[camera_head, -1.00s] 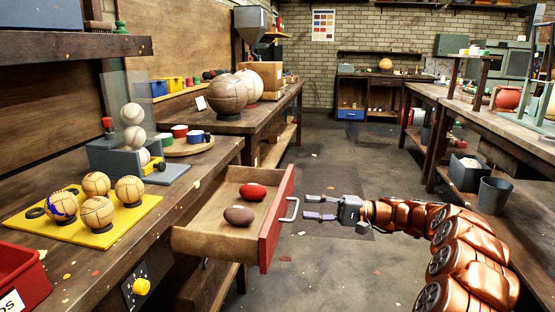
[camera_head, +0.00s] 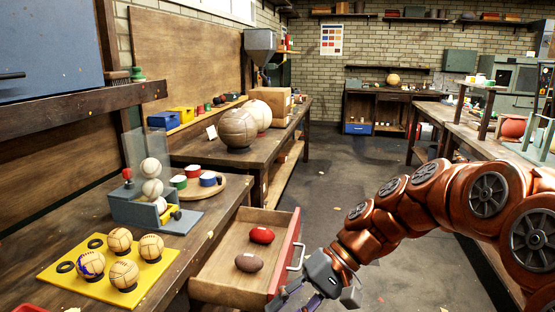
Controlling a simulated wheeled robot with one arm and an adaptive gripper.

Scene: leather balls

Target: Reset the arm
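My copper-coloured arm reaches in from the right of the head view and bends down toward the lower middle. My gripper (camera_head: 300,298) is low in the picture, just in front of the open drawer's red front (camera_head: 287,262) and below its handle (camera_head: 297,257). Its fingers run toward the bottom edge and are partly cut off, so their opening is unclear. I see nothing held in the visible part. The drawer (camera_head: 225,280) stands pulled out and holds a red ball (camera_head: 262,235) and a brown ball (camera_head: 249,262), both oval.
A yellow board (camera_head: 150,281) with several stitched balls lies on the left bench. A ball dispenser (camera_head: 150,200) and a round tray (camera_head: 205,190) stand behind it. Large balls (camera_head: 237,128) sit on the further bench. The aisle floor (camera_head: 345,160) is clear. Another bench runs along the right.

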